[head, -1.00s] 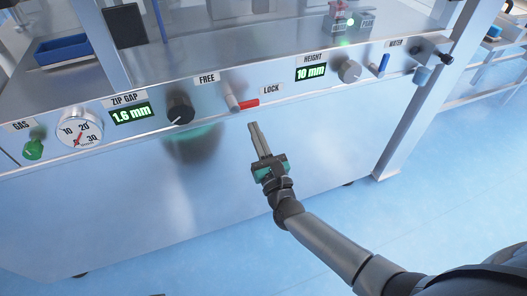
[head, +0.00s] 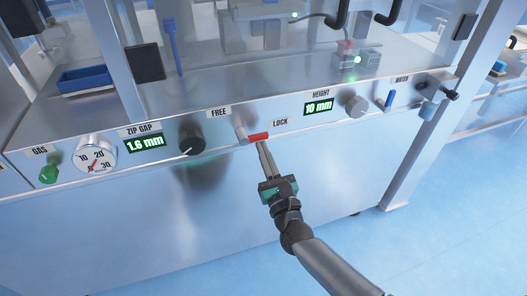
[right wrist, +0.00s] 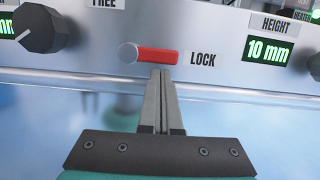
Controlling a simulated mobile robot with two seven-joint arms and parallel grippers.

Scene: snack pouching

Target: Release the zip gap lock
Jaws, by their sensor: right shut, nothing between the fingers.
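The zip gap lock is a small lever with a red handle (head: 258,137) on a silver pivot (head: 241,135), set in the front panel between the FREE label (head: 218,113) and the LOCK label (head: 280,122). The handle lies nearly level and points right, toward LOCK. It also shows in the right wrist view (right wrist: 157,56). My right gripper (head: 263,147) is shut and empty, its fingertips just below the red handle. In the right wrist view the fingertips (right wrist: 160,72) reach the handle's lower edge; I cannot tell whether they touch. My left gripper is not in view.
Left of the lever are a black knob (head: 191,138), the ZIP GAP display (head: 145,142) reading 1.6 mm, a round gauge (head: 95,154) and a green gas knob (head: 49,173). Right of it are the HEIGHT display (head: 318,107) and a silver knob (head: 356,106). The front below is clear.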

